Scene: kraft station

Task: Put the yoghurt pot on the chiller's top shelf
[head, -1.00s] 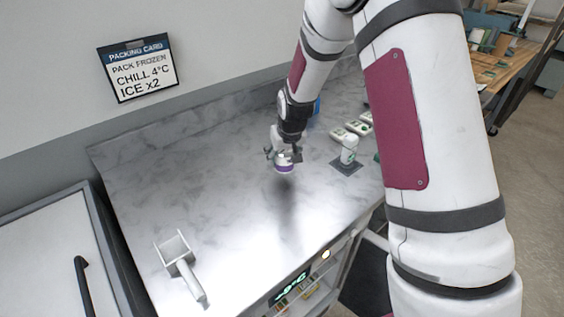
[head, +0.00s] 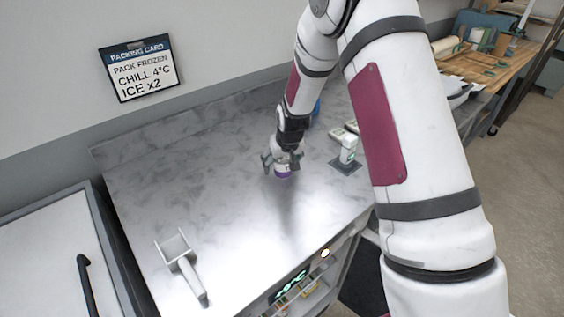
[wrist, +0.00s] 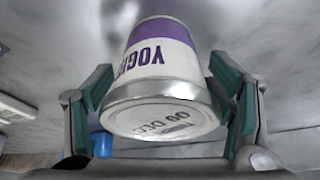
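The yoghurt pot (head: 283,174), white with a purple band, is in my gripper (head: 282,162) above the grey marbled counter, with a shadow below it. In the wrist view the pot (wrist: 158,60) sits between the two green-padded fingers, its lettering upside down and a date-printed end facing the camera.
A white scoop (head: 182,265) lies at the counter's front left. A white bottle-like item (head: 348,149) stands on a dark square pad right of my gripper, with pale packs and a blue object behind. A lidded white unit (head: 45,250) is at the left. The middle counter is clear.

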